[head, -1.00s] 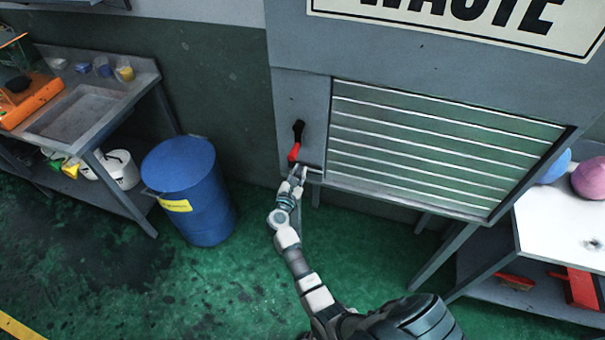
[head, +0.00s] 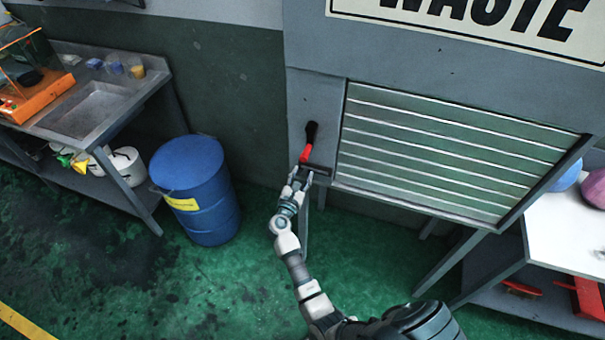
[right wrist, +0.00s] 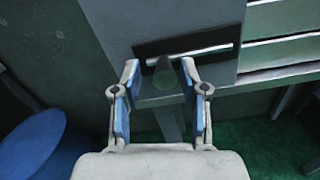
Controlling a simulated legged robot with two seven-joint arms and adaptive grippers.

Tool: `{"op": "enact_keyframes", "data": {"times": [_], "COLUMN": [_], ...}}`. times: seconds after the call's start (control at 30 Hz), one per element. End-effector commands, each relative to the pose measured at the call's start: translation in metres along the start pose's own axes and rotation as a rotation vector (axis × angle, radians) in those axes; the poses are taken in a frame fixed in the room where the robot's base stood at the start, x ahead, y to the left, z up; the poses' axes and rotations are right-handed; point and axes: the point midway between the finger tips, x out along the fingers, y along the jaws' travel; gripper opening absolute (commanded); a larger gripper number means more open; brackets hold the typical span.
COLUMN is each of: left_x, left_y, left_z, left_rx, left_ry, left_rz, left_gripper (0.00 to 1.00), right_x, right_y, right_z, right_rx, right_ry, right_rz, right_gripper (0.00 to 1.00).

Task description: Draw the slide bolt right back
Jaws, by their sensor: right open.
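The slide bolt's dark plate (head: 320,169) is low on the grey panel, at the left of the slatted shutter. My right gripper (head: 301,176) is at the plate's left end. In the right wrist view its open fingertips (right wrist: 160,70) stand on either side of the knob. I cannot tell whether they touch it. My left gripper is not in view.
A red and black lever (head: 308,142) is just above the bolt. The slatted shutter (head: 440,155) is to the right. A blue drum (head: 195,195) stands left on the green floor, by a sink bench (head: 95,105). A white-topped table (head: 570,235) is at the right.

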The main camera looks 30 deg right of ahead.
Motion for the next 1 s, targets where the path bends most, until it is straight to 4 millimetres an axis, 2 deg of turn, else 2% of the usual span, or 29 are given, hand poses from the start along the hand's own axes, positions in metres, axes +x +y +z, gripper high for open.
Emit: {"op": "enact_keyframes", "data": {"times": [0.3,0.5,0.67,1.0], "left_x": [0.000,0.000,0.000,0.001], "left_y": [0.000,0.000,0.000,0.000], "left_z": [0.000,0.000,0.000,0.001], "left_rx": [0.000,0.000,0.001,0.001], "left_ry": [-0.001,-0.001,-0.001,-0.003], "left_rz": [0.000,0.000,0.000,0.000], "left_gripper": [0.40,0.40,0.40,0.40], "right_x": [-0.071,-0.100,-0.107,-0.107], "right_y": [0.000,0.002,0.001,0.001], "right_z": [-0.002,-0.003,-0.002,-0.002], "right_rx": [-0.001,-0.002,-0.002,-0.001], "right_ry": [0.004,0.004,0.002,0.002], "right_rz": [0.000,0.001,0.000,0.000], "right_gripper": [0.43,0.43,0.43,0.43]}}
